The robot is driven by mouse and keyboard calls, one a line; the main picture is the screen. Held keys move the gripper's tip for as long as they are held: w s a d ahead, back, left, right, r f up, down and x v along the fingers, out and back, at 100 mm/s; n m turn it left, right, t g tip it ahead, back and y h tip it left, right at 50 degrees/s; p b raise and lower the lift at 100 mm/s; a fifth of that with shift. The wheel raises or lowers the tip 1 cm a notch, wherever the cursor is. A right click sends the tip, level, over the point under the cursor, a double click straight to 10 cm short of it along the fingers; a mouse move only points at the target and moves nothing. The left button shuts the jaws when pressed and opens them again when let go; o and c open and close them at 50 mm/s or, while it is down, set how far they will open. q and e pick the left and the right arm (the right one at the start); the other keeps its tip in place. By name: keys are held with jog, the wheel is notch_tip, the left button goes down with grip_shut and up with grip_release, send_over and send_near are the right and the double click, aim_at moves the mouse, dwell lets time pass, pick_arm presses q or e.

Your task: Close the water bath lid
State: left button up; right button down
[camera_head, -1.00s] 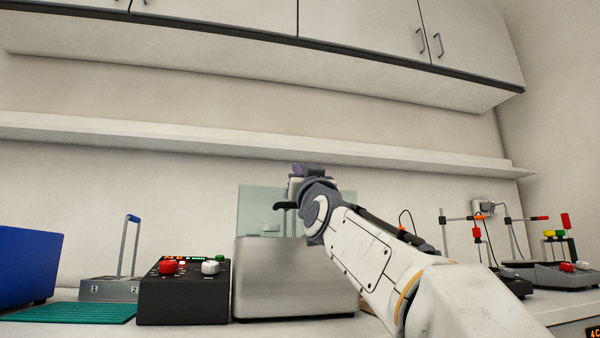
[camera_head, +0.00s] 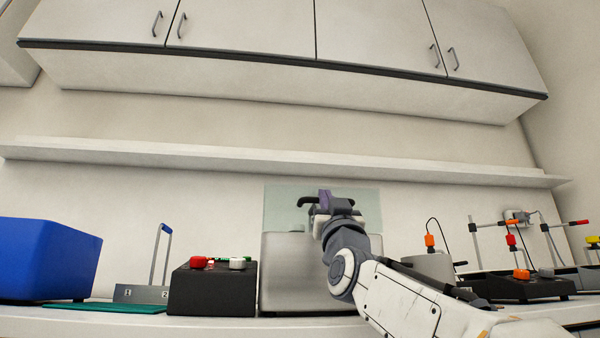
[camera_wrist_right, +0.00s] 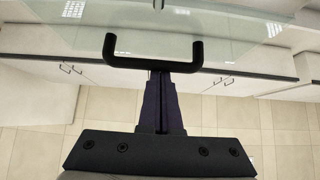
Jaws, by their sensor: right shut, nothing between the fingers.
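The water bath (camera_head: 285,275) is a grey metal box on the bench in the head view. Its pale glass lid (camera_head: 283,216) stands raised behind the box's top. A black bar handle (camera_head: 305,201) is on the lid and shows in full in the right wrist view (camera_wrist_right: 153,66). My right gripper (camera_head: 326,197) is in front of the lid beside the handle. In the wrist view its purple fingers (camera_wrist_right: 160,82) are shut and empty, with tips at the handle's bar; whether they touch it I cannot tell. My arm hides part of the bath's right side. My left gripper is not in view.
A black control box (camera_head: 212,288) with red and white knobs stands left of the bath. Beyond it are a small metal rack (camera_head: 140,293) and a blue container (camera_head: 45,258). Lab devices (camera_head: 515,285) stand on the right. A wall shelf (camera_head: 280,160) runs above the lid.

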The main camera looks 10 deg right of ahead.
jog(key=shift+w+a+f, duration=0.1)
jog(key=shift+w+f, duration=0.25)
jog(key=shift+f, duration=0.05)
notch_tip(320, 180, up, 5)
jog(key=s+p, duration=0.2)
jog(key=p, duration=0.2)
jog(key=w+f+b+v, duration=0.1)
jog(key=v, duration=0.8)
jog(key=shift+s+f, duration=0.25)
jog(key=shift+f, duration=0.05)
